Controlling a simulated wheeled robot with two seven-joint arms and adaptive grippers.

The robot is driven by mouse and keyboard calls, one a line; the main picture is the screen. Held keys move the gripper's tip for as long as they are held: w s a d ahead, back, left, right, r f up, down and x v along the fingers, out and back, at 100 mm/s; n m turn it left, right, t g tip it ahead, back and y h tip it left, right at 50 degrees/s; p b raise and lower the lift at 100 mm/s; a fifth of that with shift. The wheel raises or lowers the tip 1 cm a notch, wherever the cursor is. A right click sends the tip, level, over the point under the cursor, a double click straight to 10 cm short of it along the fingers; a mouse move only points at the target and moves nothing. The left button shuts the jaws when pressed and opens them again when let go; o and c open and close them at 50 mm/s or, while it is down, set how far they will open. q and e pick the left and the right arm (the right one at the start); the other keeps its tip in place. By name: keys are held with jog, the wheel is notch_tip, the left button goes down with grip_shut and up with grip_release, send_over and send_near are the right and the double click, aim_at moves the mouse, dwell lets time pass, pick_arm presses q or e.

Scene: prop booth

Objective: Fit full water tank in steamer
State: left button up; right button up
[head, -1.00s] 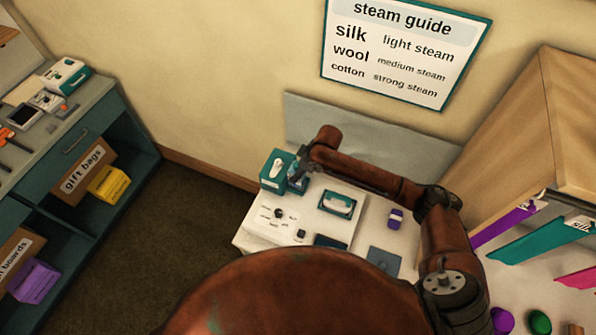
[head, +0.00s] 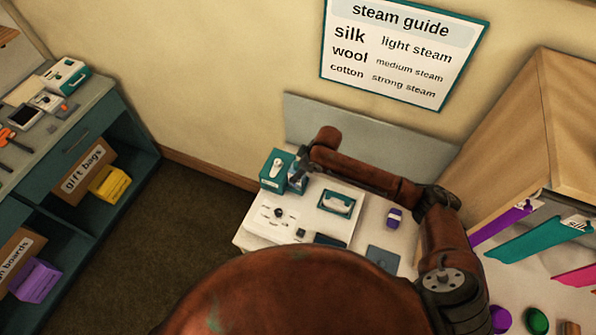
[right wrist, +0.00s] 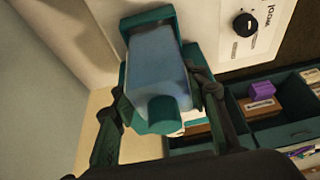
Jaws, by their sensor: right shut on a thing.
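My right gripper (right wrist: 160,108) is shut on the water tank (right wrist: 158,72), a translucent blue block with a teal cap facing the wrist camera. In the right wrist view the tank's far end meets a teal frame (right wrist: 148,17) at the white surface; I cannot tell whether it is seated. In the head view the right gripper (head: 297,177) is beside a teal box with a white item on its front (head: 275,172), and the tank is small and partly hidden. The white steamer body (head: 262,226) carries a dark dial (right wrist: 245,24). My left gripper is out of view.
A teal and white item (head: 337,202), a purple item (head: 394,217) and dark flat pads (head: 382,260) lie on the white table to the right. A grey back panel (head: 365,135) stands behind. Shelves (head: 85,155) are at left, a wooden cabinet (head: 515,130) at right.

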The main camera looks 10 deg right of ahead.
jog(key=shift+f, duration=0.15)
jog(key=shift+f, duration=0.4)
jog(key=shift+f, duration=0.65)
jog(key=shift+f, duration=0.25)
dwell(0.5)
jog(key=o, duration=1.4)
jog(key=shift+o, duration=0.2)
